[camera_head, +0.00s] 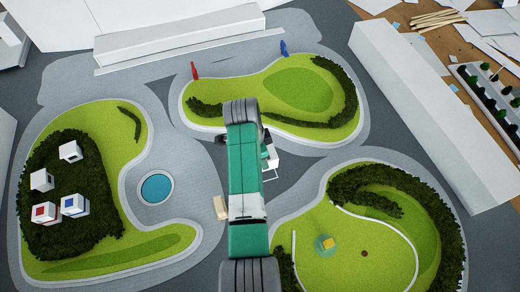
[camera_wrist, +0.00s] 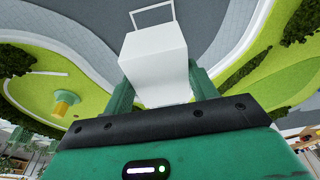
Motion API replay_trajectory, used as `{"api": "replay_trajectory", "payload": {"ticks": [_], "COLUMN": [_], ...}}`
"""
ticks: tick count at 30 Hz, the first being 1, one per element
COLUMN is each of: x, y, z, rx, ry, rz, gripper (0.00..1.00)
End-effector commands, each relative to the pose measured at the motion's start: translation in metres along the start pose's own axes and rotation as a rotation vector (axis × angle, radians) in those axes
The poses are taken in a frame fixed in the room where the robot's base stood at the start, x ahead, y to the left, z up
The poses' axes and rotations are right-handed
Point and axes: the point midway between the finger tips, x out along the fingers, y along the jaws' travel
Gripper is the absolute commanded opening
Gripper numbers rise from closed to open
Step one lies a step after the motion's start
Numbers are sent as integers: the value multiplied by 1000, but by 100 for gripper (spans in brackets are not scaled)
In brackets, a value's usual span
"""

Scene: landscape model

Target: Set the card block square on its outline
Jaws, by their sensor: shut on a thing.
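The card block (camera_wrist: 157,55) is a plain white box. In the wrist view it sits between the two green fingers of my gripper (camera_wrist: 161,92), which is shut on it. A thin white outline (camera_wrist: 152,8) on the grey paving shows just beyond the block's far edge; the block hides its near part. The block is not seen squarely on the outline, and its height above the paving cannot be told. In the head view my gripper (camera_head: 269,158) is largely hidden by my arm, to the right of it, over the grey paving.
Green lawns with dark hedges surround the paving. A round blue pond (camera_head: 157,188) and a small tan block (camera_head: 220,208) lie left of my arm. A yellow piece (camera_head: 328,243) stands on the lower right lawn. Long white buildings (camera_head: 432,115) border the scene.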

Motion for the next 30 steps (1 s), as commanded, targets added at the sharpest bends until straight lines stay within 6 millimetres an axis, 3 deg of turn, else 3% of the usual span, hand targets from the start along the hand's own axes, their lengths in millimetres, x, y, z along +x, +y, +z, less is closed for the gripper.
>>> {"api": "replay_trajectory", "payload": {"ticks": [3,13,30], "x": [18,52,60], "y": [0,0,0], "z": [4,11,12], "rx": [0,0,0], "ry": [0,-1,0], "rz": [2,1,0], "gripper": [32,32,32]}}
